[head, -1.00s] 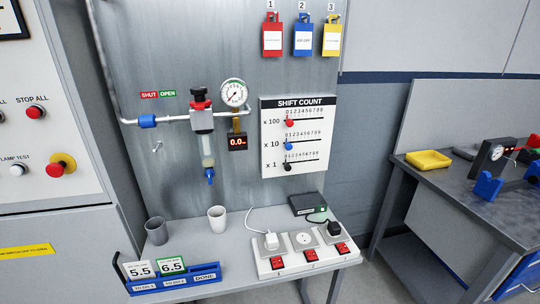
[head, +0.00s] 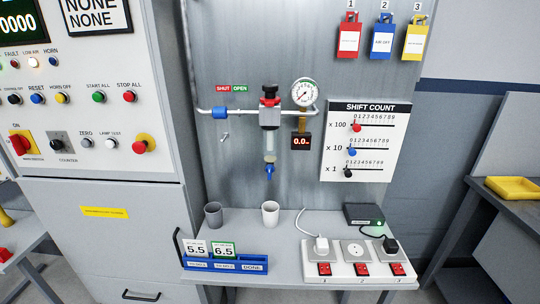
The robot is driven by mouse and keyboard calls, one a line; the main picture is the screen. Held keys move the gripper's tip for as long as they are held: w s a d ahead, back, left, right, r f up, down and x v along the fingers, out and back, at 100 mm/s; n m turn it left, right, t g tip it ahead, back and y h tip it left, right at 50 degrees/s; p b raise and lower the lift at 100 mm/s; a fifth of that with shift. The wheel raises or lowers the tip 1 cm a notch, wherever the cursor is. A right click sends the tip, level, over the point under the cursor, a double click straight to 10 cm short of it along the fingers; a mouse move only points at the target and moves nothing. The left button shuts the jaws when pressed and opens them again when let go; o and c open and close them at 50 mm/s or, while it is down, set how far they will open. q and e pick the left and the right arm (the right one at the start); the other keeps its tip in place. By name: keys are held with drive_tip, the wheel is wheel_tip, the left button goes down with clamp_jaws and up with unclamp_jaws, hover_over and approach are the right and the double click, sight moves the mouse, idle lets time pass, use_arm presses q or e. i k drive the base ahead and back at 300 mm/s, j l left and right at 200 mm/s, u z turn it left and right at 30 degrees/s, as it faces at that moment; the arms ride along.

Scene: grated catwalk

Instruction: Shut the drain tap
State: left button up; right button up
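A round pressure gauge (head: 304,93) and a small display reading 0.0 (head: 301,142) are to the right of the bowl. Neither of my grippers shows in the head view.
Below the tap, a bench holds a grey cup (head: 213,214), a white cup (head: 270,214), a blue card rack (head: 226,263) and a socket strip (head: 362,260). A shift count board (head: 364,139) hangs to the right. A control cabinet (head: 100,150) stands at the left.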

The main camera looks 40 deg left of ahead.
sight(269, 169)
drive_tip(key=u, duration=1.35)
